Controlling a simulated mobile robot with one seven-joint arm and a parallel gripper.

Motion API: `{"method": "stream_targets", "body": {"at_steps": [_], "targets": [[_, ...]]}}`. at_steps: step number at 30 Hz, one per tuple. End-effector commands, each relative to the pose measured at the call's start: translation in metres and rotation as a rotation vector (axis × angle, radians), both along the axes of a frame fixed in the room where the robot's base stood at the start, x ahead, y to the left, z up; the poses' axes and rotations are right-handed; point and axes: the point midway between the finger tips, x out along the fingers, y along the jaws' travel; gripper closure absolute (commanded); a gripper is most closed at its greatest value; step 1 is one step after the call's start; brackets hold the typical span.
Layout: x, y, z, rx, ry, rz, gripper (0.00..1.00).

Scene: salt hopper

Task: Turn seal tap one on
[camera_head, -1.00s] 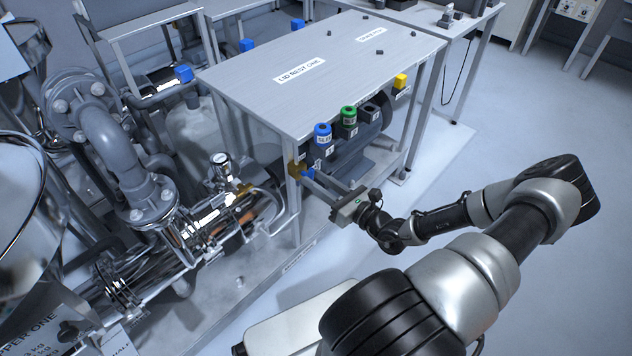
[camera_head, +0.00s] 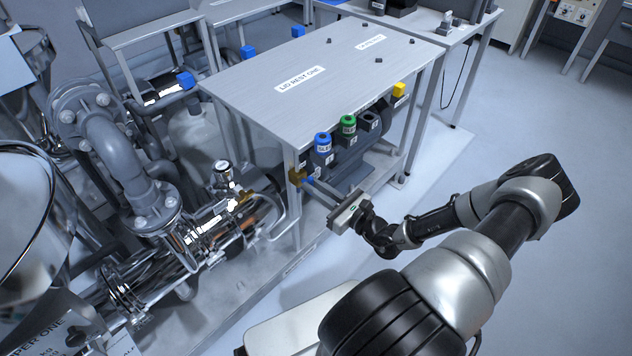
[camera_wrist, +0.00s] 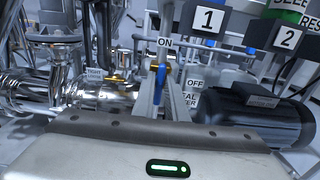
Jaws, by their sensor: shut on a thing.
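Seal tap one is a brass valve (camera_head: 297,176) with a blue lever (camera_head: 309,180), on the front leg of the lid rest bench. My gripper (camera_head: 314,185) is at the tap, its long fingers shut on the blue lever. In the wrist view the blue lever (camera_wrist: 160,76) shows between the two fingers, upright in the picture. An ON label (camera_wrist: 164,41) is just above it, and an OFF label (camera_wrist: 195,84) is to its right. The label below OFF is partly hidden by a finger. The fingers hide part of the lever.
The lid rest bench (camera_head: 320,70) stands over a dark motor (camera_head: 350,160). Blue and green push-button boxes (camera_head: 323,143) hang at its front edge, just above my gripper. Shiny pipework (camera_head: 215,225) is on the left. The floor (camera_head: 530,110) at right is clear.

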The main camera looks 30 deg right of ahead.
Motion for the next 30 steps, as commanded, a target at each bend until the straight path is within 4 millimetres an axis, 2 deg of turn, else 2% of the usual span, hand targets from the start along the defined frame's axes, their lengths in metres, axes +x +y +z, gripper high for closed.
{"method": "stream_targets", "body": {"at_steps": [8,9,12,23,26,30], "targets": [[0.000,0.000,0.000,-0.017,-0.009,-0.001,1.00],[0.000,0.000,0.000,-0.017,-0.009,-0.001,0.86],[0.000,0.000,0.000,-0.016,-0.008,-0.001,0.72],[-0.004,-0.002,0.000,-0.017,-0.007,-0.001,0.72],[-0.016,-0.006,0.000,-0.017,-0.005,-0.002,0.72],[-0.043,-0.017,0.001,-0.017,-0.005,-0.004,0.72]]}}
